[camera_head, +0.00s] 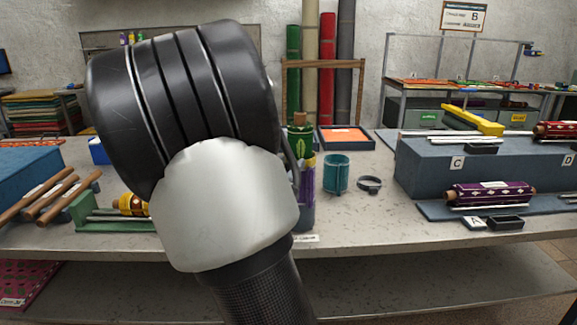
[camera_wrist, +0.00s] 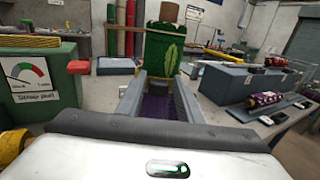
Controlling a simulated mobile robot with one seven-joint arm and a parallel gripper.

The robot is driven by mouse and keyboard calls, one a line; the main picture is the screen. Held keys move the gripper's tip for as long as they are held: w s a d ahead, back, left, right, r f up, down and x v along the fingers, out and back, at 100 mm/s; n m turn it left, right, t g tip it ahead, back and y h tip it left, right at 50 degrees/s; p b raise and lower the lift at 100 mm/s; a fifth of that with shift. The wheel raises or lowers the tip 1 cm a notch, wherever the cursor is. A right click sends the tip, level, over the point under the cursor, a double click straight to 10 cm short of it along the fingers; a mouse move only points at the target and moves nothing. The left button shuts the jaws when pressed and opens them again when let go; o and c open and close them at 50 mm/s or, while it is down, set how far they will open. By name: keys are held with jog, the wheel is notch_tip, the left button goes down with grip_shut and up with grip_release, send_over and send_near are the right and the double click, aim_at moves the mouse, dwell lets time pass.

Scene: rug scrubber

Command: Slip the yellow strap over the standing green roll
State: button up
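The standing green roll (camera_wrist: 164,47) has a pale leaf mark and a brown top. It stands upright straight ahead, framed by my fingertips. In the head view, the green roll (camera_head: 301,136) shows beside my arm, above a purple upright piece (camera_head: 306,172). The fingers are hidden behind my arm in the head view. I cannot identify the yellow strap for sure; a yellow banded piece (camera_head: 131,204) lies by a green stand at left.
A green box with a "Strap pull" gauge (camera_wrist: 38,80) stands close at left. A teal cup (camera_head: 336,174) and a dark ring (camera_head: 369,183) are right of the roll. A blue-grey block (camera_head: 430,166) bears a long yellow object (camera_head: 472,119). A purple roll (camera_head: 490,193) lies in front.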

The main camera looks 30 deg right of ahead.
jog(key=shift+o, duration=1)
